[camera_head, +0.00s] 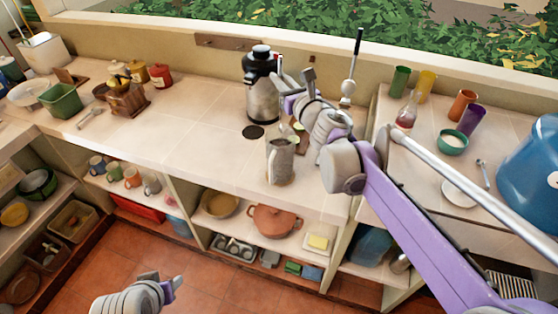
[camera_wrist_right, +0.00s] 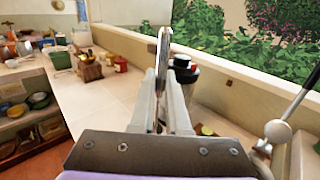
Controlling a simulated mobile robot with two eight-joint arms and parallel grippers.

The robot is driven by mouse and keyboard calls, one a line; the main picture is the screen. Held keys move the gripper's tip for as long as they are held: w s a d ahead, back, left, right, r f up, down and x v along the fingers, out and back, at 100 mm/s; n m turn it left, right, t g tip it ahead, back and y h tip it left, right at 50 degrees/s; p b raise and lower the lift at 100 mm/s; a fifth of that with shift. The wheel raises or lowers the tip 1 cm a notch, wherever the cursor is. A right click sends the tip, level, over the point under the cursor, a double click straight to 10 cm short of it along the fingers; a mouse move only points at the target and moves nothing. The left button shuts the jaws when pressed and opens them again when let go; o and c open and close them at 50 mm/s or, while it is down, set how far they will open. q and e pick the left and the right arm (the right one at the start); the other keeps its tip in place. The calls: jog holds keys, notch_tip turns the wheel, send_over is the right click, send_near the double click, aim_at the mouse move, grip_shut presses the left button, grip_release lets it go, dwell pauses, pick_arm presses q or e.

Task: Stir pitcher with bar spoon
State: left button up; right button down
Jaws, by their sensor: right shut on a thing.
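The grey pitcher (camera_head: 281,162) stands upright on the counter near its front edge, in the head view. My right gripper (camera_head: 281,82) is above and behind it, in front of the black-and-steel flask. In the right wrist view my right gripper (camera_wrist_right: 164,85) is shut on a slim silver thing, which looks like the bar spoon (camera_wrist_right: 164,45), its upper part rising above the fingers. Its lower end is hidden, and I cannot tell whether it reaches into the pitcher. My left gripper (camera_head: 165,284) is low at the bottom left, away from the counter; its opening is unclear.
The steel flask (camera_head: 263,100) stands behind the pitcher. A tall rod with a white base (camera_head: 347,88) stands near the window. Coloured cups (camera_head: 462,106), a green bowl (camera_head: 453,142) and a blue container (camera_head: 533,165) occupy the right counter.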

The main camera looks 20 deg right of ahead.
aim_at(282, 61)
jog(key=shift+r+p, duration=0.35)
jog(key=shift+r, duration=2.2)
pick_arm(q)
jog(key=shift+w+r, duration=0.55)
jog(key=shift+r, duration=0.3)
